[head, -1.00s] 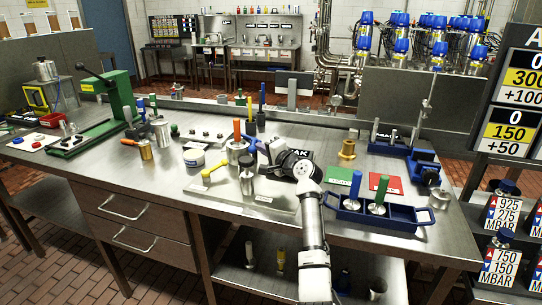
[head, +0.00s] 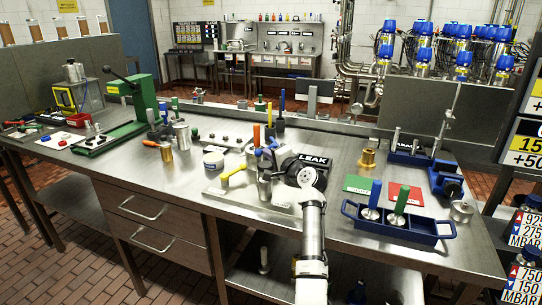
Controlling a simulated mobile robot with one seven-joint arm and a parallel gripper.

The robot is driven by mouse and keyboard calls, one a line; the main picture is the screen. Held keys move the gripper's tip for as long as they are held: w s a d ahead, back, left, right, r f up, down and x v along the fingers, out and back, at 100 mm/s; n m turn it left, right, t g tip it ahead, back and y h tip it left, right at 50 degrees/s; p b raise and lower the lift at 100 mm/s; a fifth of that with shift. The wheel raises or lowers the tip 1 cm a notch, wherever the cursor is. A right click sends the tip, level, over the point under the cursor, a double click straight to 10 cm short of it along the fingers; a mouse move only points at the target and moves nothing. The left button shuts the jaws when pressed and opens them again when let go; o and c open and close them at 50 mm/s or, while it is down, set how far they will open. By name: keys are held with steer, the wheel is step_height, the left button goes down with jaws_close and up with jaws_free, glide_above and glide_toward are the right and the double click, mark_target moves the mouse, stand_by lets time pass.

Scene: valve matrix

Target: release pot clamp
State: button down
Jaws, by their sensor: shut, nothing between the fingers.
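A light fixture plate (head: 237,197) lies on the bench near its front edge. On it is a clamp with a yellow handle (head: 233,173) that slopes up to the right. A steel pot (head: 265,187) stands just right of the handle. My gripper (head: 267,160) is shut and empty, above and close to the pot and to the right of the yellow handle. At this size I cannot tell whether it touches either one. My dark wrist hides part of the plate's back right, and the clamp's inner parts are not clear.
An orange-handled steel piece (head: 256,142) stands behind the plate. A white tub (head: 213,161) is at back left. A blue tray (head: 397,227) with green- and blue-handled tools is to the right. A green press (head: 137,112) stands at left. The bench front left is clear.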

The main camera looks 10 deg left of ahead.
steer(key=shift+s+a, duration=0.1)
stand_by(0.3)
steer(key=b+v, duration=0.3)
steer(key=v, duration=1)
steer(key=shift+s+d, duration=0.25)
steer(key=shift+d, duration=0.05)
